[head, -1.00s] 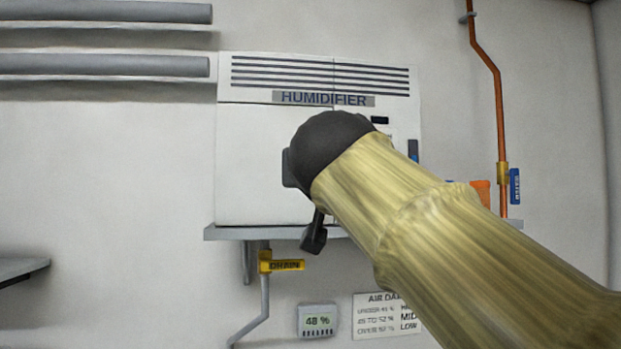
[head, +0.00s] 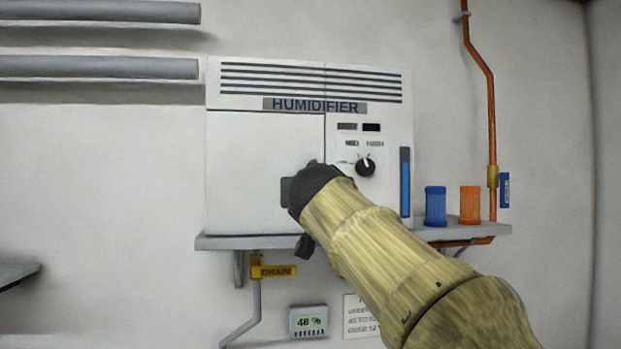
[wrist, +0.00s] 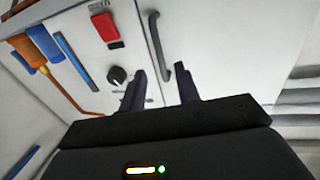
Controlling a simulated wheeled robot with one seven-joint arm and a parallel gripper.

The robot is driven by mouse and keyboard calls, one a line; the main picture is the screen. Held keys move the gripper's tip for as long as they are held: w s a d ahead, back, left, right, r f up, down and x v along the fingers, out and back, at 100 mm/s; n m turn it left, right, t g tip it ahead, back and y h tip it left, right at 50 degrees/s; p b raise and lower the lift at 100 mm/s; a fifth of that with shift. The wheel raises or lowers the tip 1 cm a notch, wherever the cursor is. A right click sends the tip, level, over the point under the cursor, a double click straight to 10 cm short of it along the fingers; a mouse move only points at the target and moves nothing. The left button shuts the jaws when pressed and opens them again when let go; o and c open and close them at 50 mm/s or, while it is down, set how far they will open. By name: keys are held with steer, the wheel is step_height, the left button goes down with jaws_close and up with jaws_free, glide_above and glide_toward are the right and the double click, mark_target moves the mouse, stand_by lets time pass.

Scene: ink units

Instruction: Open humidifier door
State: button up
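The white humidifier (head: 262,85) stands on a wall shelf in the head view. Its plain door panel (head: 245,165) fills the left part below the name label and looks shut, flush at the seam. In the wrist view a dark grey upright handle bar (wrist: 155,42) stands out near the seam. My gripper (wrist: 161,84) is open and empty, its two dark fingers pointing at the humidifier front. The handle's near end appears roughly between or just beyond the fingertips; contact cannot be told. In the head view my arm hides the handle and most of the fingers.
A black knob (head: 365,167) and a blue level strip (head: 405,182) are right of the door. A red switch (wrist: 103,27) shows in the wrist view. Blue (head: 435,206) and orange (head: 470,205) cylinders stand on the shelf (head: 215,242). A yellow drain valve (head: 272,271) hangs below.

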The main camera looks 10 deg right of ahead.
steer(key=w+d+p, duration=0.1)
steer(key=w+p, duration=0.2)
steer(key=w, duration=0.3)
steer(key=shift+w+d, duration=0.2)
steer(key=shift+w, duration=0.15)
jaws_close()
